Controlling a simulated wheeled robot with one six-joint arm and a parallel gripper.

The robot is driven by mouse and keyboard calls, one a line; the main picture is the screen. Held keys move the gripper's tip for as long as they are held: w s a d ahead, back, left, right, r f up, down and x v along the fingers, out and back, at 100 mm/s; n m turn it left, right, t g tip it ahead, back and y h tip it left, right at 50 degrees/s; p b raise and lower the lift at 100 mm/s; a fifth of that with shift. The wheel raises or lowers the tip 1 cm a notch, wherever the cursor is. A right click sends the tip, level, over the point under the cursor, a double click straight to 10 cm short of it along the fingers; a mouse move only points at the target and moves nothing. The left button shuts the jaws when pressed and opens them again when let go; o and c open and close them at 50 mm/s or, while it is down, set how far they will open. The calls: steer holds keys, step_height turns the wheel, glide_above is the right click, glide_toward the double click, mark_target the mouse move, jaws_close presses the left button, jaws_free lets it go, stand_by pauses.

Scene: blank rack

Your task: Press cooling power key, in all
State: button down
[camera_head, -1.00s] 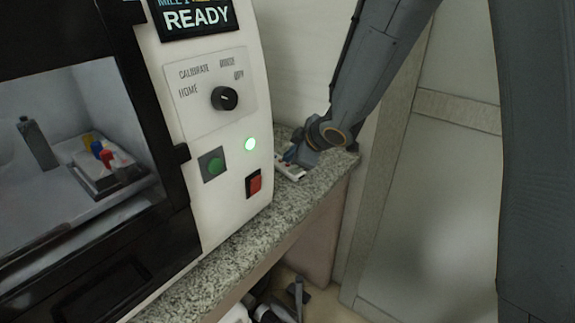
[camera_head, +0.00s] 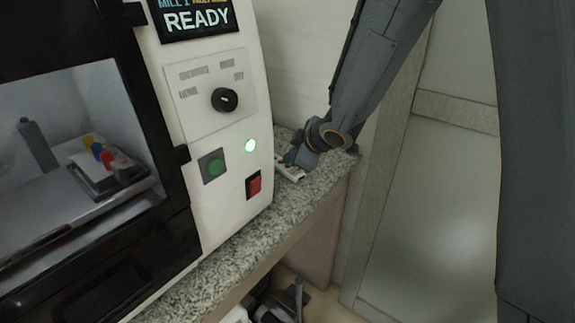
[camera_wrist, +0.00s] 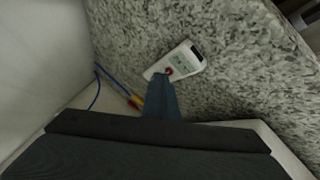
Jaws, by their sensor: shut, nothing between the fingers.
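A small white remote with a grey-green display (camera_wrist: 178,60) lies on the speckled counter in the wrist view. A red key (camera_wrist: 169,71) shows at its lower edge, right at my fingertips. My gripper (camera_wrist: 163,77) is shut and empty, its tips over or at the remote's lower part, which they hide. I cannot tell whether the tips touch the red key. In the head view the remote (camera_head: 291,172) is a pale strip beside the machine, partly covered by my gripper (camera_head: 290,160).
A white milling machine (camera_head: 215,130) with a dial, a green button and a red switch stands left of my arm. Blue and red-yellow cables (camera_wrist: 120,84) lie left of my gripper. The granite counter (camera_wrist: 255,75) is clear right of the remote.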

mark_target(290, 169)
steer(key=shift+r+p, duration=0.6)
steer(key=shift+r, duration=0.1)
step_height(290, 169, up, 5)
steer(key=p, duration=0.5)
steer(key=shift+p, duration=0.35)
